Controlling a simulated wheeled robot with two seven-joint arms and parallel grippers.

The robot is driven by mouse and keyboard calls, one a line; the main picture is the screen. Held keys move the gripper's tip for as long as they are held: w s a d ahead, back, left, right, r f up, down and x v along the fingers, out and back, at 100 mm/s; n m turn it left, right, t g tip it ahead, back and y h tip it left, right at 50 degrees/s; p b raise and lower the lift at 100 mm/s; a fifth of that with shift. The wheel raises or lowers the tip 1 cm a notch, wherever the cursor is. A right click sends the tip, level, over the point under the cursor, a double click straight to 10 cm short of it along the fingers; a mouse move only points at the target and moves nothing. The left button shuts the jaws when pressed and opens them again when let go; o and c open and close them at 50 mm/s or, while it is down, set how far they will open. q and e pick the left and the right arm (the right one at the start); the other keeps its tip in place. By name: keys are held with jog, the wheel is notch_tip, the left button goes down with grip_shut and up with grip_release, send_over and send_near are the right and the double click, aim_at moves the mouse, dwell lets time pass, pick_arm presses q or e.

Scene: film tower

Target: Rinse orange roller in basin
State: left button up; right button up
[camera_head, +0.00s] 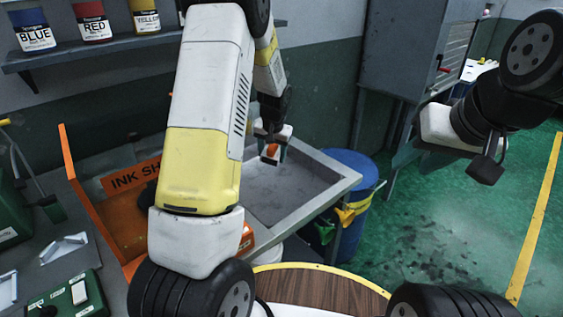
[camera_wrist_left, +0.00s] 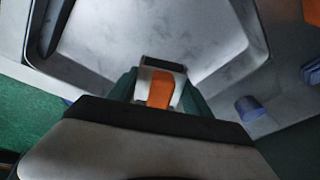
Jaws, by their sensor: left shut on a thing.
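My left gripper (camera_head: 271,152) is over the grey metal basin (camera_head: 325,195). It is shut on the orange roller (camera_head: 271,150), of which only a small orange part shows. In the left wrist view the roller's orange part (camera_wrist_left: 160,90) sits between the two green fingers of the left gripper (camera_wrist_left: 160,92), with the basin's pale floor (camera_wrist_left: 150,35) beyond. I cannot tell whether the roller touches the basin floor. My right gripper (camera_head: 486,168) hangs at the right, away from the basin; I cannot tell its opening.
An orange tray (camera_head: 73,170) with an "INK SH" sign (camera_head: 132,178) stands left of the basin. A blue barrel (camera_head: 352,165) stands behind the basin's right side. Paint cans stand on the shelf (camera_head: 100,45). A grey cabinet (camera_head: 405,50) is at the back.

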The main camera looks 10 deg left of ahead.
dwell(0.3)
pick_arm(q)
jog(key=shift+r, duration=2.05)
